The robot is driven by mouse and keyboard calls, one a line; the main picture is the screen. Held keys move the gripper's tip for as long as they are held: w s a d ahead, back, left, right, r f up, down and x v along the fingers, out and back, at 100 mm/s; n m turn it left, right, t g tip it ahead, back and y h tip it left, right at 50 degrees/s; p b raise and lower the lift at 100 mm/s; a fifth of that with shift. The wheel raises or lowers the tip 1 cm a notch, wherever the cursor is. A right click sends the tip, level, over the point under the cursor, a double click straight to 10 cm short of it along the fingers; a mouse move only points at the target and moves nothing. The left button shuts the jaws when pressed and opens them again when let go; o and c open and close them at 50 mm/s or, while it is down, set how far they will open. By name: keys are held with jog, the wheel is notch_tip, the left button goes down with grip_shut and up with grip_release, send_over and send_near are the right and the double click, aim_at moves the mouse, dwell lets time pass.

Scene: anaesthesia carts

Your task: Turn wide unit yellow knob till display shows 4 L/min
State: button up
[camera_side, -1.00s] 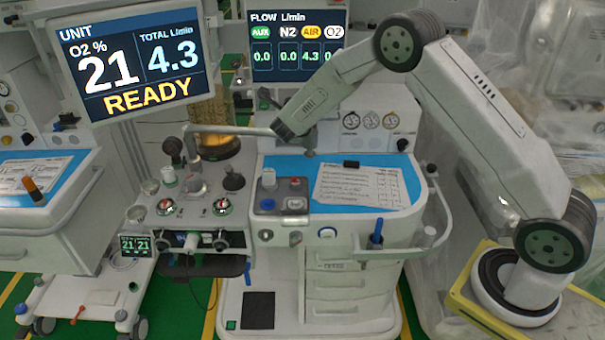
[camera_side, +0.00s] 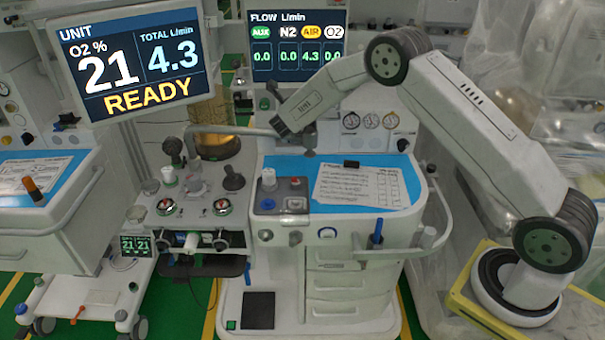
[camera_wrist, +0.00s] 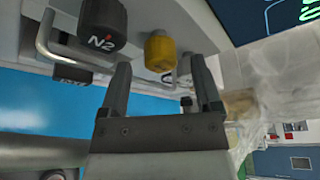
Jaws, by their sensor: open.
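The yellow knob (camera_wrist: 160,52) is in the upper middle of the wrist view, on the underside or face of a pale panel. My gripper (camera_wrist: 160,62) is open, with its two fingers spread to either side of the knob's line. The knob appears ahead of the fingertips; contact cannot be told. In the side view the knob and fingers cannot be made out behind my wrist. The flow display (camera_side: 297,46) reads AIR 4.3, with AUX, N2 and O2 at 0.0. The unit display (camera_side: 130,62) reads TOTAL 4.3 L/min, O2 21% and READY.
A black N2 knob (camera_wrist: 103,25) sits left of the yellow knob, beside a metal guard bar (camera_wrist: 48,35). Another dark knob (camera_wrist: 185,68) is close to the right finger. A blue worktop (camera_side: 335,170) with a paper sheet (camera_side: 360,187) lies below my arm.

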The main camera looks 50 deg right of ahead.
jog(key=shift+x, duration=1.65)
grip_shut()
jog(key=shift+n+h, duration=0.4)
jog(key=shift+n, duration=0.2)
grip_release()
